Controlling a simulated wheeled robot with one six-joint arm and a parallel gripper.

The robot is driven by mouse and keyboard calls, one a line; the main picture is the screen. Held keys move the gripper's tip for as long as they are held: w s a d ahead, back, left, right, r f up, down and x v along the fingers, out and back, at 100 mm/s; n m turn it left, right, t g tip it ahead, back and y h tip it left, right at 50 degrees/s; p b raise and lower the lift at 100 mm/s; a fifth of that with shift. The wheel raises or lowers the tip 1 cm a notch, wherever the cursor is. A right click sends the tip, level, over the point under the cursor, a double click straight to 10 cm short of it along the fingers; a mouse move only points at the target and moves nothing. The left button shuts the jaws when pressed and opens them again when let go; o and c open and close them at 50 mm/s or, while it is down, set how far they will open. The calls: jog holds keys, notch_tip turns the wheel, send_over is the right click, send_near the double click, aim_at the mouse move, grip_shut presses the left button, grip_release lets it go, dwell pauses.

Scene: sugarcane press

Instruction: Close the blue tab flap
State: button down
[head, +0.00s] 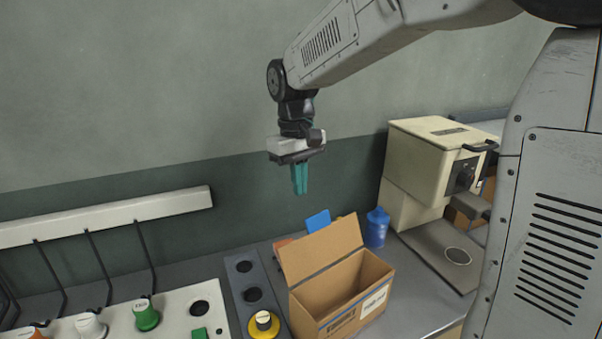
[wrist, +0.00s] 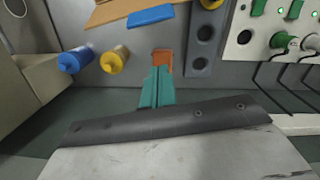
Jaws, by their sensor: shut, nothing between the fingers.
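An open cardboard box (head: 321,301) stands on the counter in the head view. A large cardboard flap (head: 318,252) stands raised at its back edge, with the blue tab (head: 317,221) showing at its top. In the wrist view the blue tab (wrist: 150,16) lies along the edge of a cardboard flap (wrist: 108,14) at the top of the picture. My gripper (head: 300,192) hangs above and behind the box, teal fingers pointing down, shut and empty. In the wrist view my fingertips (wrist: 158,70) are apart from the tab.
A blue bottle (head: 377,228) stands behind the box, and a yellow bottle (wrist: 115,60) shows in the wrist view. A cream machine (head: 430,165) is at right. A control panel with knobs (head: 147,316) is at left. The wall (head: 150,90) is behind.

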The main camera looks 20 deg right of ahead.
aim_at(323, 239)
jog(key=shift+s+d+f, duration=0.25)
jog(key=shift+s+f, duration=0.7)
jog(key=shift+s, duration=0.1)
jog(key=shift+s+d+f, duration=0.25)
jog(key=shift+s+f, duration=0.65)
jog(key=shift+s, duration=0.1)
